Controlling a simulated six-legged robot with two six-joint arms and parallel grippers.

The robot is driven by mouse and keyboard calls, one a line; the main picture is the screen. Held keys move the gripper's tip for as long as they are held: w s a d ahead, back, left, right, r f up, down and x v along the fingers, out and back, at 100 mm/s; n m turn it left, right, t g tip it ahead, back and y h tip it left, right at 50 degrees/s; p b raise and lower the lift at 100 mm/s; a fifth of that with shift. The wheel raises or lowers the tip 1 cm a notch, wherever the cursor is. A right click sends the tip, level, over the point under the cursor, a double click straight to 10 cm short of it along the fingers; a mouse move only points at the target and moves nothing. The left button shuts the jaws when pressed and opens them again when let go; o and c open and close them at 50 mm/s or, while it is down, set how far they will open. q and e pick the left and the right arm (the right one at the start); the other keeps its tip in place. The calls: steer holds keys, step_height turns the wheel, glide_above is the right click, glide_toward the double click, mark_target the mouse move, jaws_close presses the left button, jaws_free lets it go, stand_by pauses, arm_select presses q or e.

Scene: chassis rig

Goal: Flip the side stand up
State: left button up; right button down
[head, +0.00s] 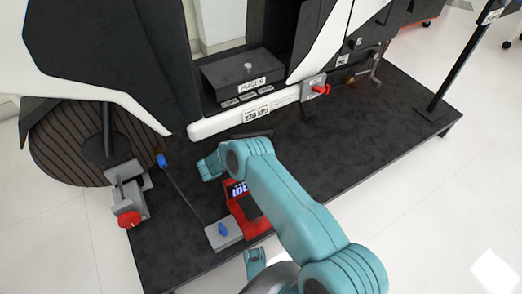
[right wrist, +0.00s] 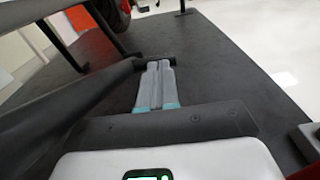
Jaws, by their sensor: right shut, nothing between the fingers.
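In the right wrist view my right gripper (right wrist: 158,67) is shut and empty. Its grey fingertips are at a dark rod (right wrist: 85,95) that comes in from the left and ends in a short crosspiece; this looks like the side stand. I cannot tell whether they touch. In the head view my teal right arm (head: 285,195) reaches over the platform toward the vehicle's lower edge, and its fingers are not clearly visible. A thin dark piece (head: 252,135) under the white sill may be part of the stand.
The black and white vehicle (head: 240,115) stands on a dark platform (head: 370,130). A red device (head: 240,200) and a grey block with a blue knob (head: 223,231) sit beside my arm. A grey clamp with a red knob (head: 128,195) is at left. The platform's right part is mostly clear.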

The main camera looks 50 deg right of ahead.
arm_select(q)
steer(key=shift+a, duration=0.15)
arm_select(e)
steer(key=shift+s+d+r+g+h, duration=0.15)
steer(key=shift+d+r+g+h, duration=0.1)
steer(key=shift+d+r+h, duration=0.2)
steer(key=shift+s+d+r+g+h, duration=0.15)
steer(key=shift+d+r+g+h, duration=0.15)
steer(key=shift+r+h, duration=0.25)
arm_select(q)
steer(key=shift+s+r+p, duration=0.5)
steer(key=shift+r+p, duration=0.2)
steer(key=shift+p, duration=0.05)
arm_select(e)
steer(key=v, duration=1.2)
steer(key=shift+a+r, duration=0.15)
steer(key=shift+a, duration=0.2)
steer(key=shift+t, duration=0.25)
arm_select(q)
steer(key=shift+r, duration=0.15)
arm_select(e)
steer(key=shift+r, duration=0.1)
